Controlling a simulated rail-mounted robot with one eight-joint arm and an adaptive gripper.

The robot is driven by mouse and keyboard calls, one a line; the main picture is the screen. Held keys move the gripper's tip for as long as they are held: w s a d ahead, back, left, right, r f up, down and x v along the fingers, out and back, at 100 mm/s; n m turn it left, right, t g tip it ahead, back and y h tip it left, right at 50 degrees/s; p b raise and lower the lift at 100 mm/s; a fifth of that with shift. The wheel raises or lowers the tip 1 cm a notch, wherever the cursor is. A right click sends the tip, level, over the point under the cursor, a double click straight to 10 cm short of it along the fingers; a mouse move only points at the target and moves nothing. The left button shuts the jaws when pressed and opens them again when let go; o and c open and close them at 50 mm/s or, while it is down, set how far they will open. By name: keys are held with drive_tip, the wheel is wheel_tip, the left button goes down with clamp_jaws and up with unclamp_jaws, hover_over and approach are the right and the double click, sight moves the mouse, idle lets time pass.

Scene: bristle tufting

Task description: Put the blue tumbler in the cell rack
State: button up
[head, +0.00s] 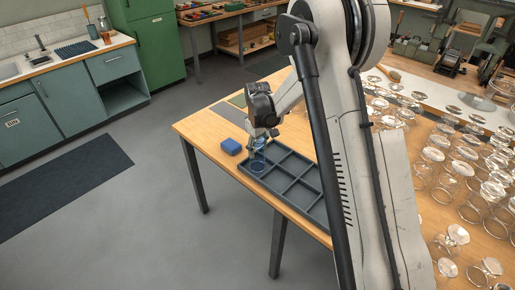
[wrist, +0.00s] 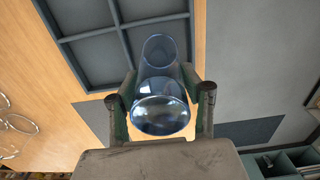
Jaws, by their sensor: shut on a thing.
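The blue tumbler (head: 258,159) is clear bluish glass, held between the two fingers of my gripper (head: 261,138). In the wrist view, the tumbler (wrist: 161,80) fills the space between the fingertips of my gripper (wrist: 161,92), one finger on each side. The dark grey cell rack (head: 312,217) lies on the wooden table, divided into several square cells that look empty. The tumbler overlaps the rack's far-left end in the head view. The rack (wrist: 88,36) also shows beyond the tumbler in the wrist view. I cannot tell how high the tumbler's base is above the rack floor.
Many upturned clear glasses (head: 432,156) crowd the table at the right. My arm hides the rack's right side.

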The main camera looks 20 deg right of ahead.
drive_tip(key=shift+f, duration=0.2)
drive_tip(key=o, duration=1.4)
drive_tip(key=shift+o, duration=0.2)
drive_tip(key=shift+r, duration=0.15)
